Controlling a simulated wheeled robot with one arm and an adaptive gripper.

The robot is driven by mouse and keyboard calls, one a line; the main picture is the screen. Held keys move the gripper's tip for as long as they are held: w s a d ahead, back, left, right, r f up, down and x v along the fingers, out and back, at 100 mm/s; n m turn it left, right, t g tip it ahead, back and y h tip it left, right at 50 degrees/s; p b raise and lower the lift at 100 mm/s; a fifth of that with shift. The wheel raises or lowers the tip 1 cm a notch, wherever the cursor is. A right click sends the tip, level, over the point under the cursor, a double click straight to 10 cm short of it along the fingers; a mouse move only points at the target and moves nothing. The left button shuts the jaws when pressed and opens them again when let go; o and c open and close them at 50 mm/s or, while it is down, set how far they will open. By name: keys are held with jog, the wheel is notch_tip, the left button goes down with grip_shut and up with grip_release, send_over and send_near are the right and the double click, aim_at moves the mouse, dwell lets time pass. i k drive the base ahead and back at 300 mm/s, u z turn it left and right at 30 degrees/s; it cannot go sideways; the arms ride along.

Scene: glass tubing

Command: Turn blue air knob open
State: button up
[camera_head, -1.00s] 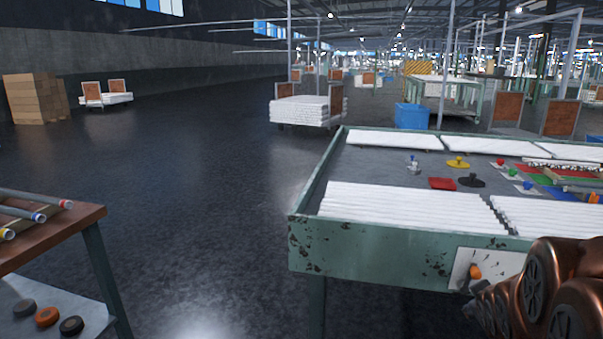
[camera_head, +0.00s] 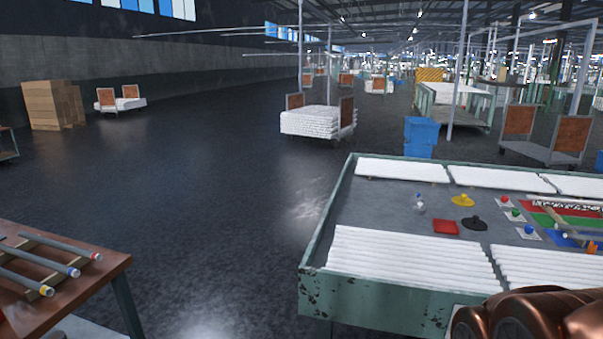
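A small blue knob (camera_head: 528,229) stands on a white plate on the grey top of the green worktable, at the right. A green knob (camera_head: 515,212) and a red knob (camera_head: 504,199) stand on similar plates just behind it. Whether the blue knob is open or closed is too small to tell. A small clear item with a blue top (camera_head: 418,197) stands farther left. My copper arm fills the bottom right corner, in front of the table's near edge. My gripper's fingers are not in view, and nothing of mine touches the blue knob.
The green worktable (camera_head: 375,302) holds bundles of white tubes (camera_head: 410,262), a red block (camera_head: 446,227), and yellow (camera_head: 462,200) and black (camera_head: 473,223) discs. A wooden bench (camera_head: 95,275) with tubes is at lower left. Open dark floor (camera_head: 215,215) lies between.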

aim_at(529, 229)
jog(key=z, duration=0.85)
